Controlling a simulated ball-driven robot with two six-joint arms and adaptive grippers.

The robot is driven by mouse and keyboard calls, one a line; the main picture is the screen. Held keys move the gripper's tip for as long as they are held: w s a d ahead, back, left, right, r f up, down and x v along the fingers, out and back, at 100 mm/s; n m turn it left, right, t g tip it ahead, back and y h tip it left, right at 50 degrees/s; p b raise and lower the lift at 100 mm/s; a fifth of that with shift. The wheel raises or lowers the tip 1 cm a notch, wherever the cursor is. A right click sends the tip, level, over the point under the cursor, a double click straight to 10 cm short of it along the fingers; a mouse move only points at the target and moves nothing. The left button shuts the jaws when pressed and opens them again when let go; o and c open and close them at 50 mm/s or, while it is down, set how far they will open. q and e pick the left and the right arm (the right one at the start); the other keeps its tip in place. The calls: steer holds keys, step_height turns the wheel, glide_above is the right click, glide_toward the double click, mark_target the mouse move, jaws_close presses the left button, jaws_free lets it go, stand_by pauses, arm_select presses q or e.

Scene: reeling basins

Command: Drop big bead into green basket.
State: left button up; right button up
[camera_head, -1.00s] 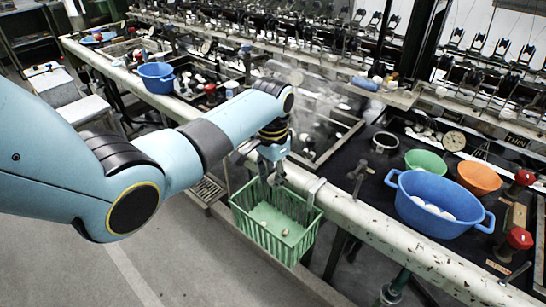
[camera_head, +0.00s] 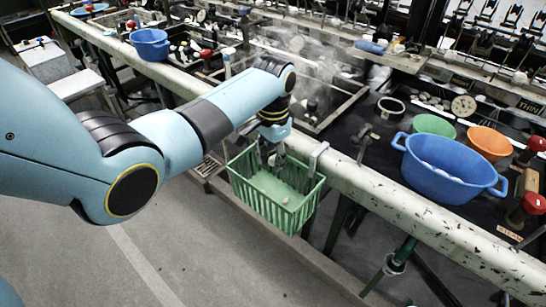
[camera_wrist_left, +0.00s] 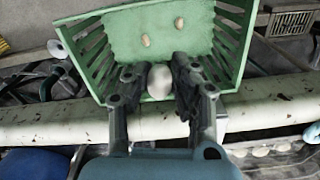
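The green basket (camera_head: 262,207) is a slatted open crate hanging on the front side of the pale rail. Small pale beads lie on its floor, two showing in the left wrist view (camera_wrist_left: 145,40). My left gripper (camera_head: 271,164) is over the basket's rear part, its fingertips near rim height. In the left wrist view its dark fingers (camera_wrist_left: 160,78) lie on both sides of a large white bead (camera_wrist_left: 160,85) and appear closed on it. In the head view the bead is hidden by the gripper. My right gripper is in neither view.
The pale rail (camera_head: 400,215) runs along the bench front behind the basket. A big blue basin (camera_head: 440,185) with white contents, a green bowl (camera_head: 433,125) and an orange bowl (camera_head: 489,143) stand at the right. Grey floor lies in front.

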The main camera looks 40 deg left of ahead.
arm_select(q)
steer(key=o, duration=0.5)
steer(key=shift+o, duration=0.2)
steer(key=shift+r, duration=0.1)
step_height(320, 180, up, 12)
stand_by(0.6)
steer(key=s+f+n+b, duration=0.1)
steer(key=s+f+b, duration=0.5)
steer(key=s+f, duration=1.7)
steer(key=s+f+n+b, duration=0.1)
steer(key=s+f+b, duration=0.4)
steer(key=s+f, duration=1.8)
step_height(320, 180, down, 7)
steer(key=shift+f+n+t+y+b, duration=0.15)
steer(key=shift+n+t+y+b, duration=0.15)
steer(key=shift+t+y+b, duration=0.1)
